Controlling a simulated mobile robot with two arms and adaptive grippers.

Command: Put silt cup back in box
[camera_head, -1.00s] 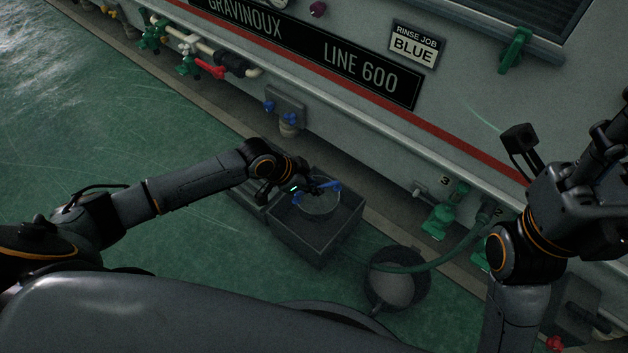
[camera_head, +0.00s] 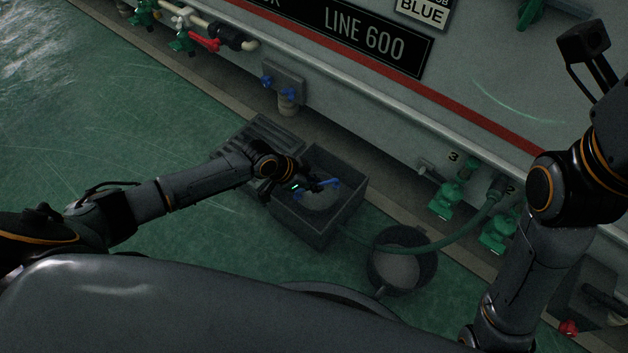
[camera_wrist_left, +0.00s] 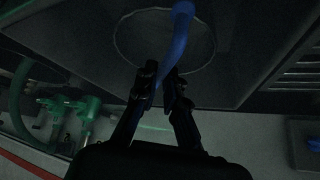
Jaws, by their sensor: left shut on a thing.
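The dark open-topped box (camera_head: 297,222) stands on the floor against the machine. The silt cup (camera_head: 322,199), pale and round with a blue handle (camera_head: 333,184), is inside the box's walls in the head view. My left gripper (camera_head: 317,187) reaches in over the box's left side. In the left wrist view its fingers (camera_wrist_left: 161,82) are shut on the blue handle (camera_wrist_left: 181,35), with the cup's round rim (camera_wrist_left: 213,46) behind. I cannot tell whether the cup touches the box's bottom. My right arm shows at the right, but its gripper is out of view.
A slatted grey cover (camera_head: 262,140) lies beside the box on the left. The green floor at left is clear.

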